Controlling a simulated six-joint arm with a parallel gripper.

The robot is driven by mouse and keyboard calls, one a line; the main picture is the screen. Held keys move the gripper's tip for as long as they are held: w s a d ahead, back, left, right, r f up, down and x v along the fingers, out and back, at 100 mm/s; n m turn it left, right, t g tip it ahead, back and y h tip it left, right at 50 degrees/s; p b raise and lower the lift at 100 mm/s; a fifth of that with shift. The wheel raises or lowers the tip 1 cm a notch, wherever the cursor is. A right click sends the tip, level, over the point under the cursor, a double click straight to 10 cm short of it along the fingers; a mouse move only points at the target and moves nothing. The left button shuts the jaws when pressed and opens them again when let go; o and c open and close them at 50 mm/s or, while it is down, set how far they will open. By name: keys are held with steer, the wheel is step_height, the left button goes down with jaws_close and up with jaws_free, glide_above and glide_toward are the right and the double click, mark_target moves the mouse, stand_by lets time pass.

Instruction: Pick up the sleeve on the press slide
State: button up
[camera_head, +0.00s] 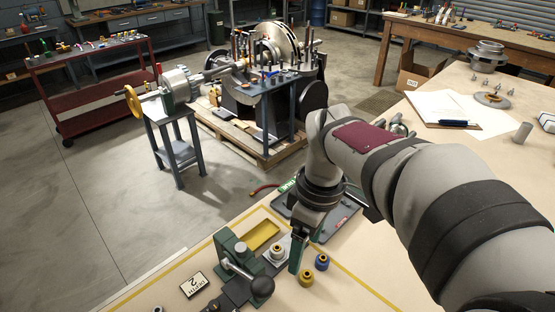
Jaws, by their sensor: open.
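A brass-coloured sleeve (306,278) and a blue sleeve (322,262) stand on the bench to the right of my gripper.
A yellow tray (259,235) lies behind the sleeve. A card marked 2 (194,285) lies left of the press. A dark tray (333,226) is partly behind my wrist. Clipboard (447,108) and metal parts lie at the bench's far right. Bench front right of the sleeves is clear.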

steer(key=w+a+f+n, duration=0.2)
steer(key=w+n, duration=0.4)
steer(key=w, duration=0.1)
steer(key=n, duration=0.9)
glide_toward(277, 248)
steer(key=shift+n+h, duration=0.3)
steer(key=shift+h, duration=0.1)
steer(key=f, duration=0.9)
steer(key=shift+a+f, duration=0.25)
steer(key=shift+a, duration=0.05)
jaws_close()
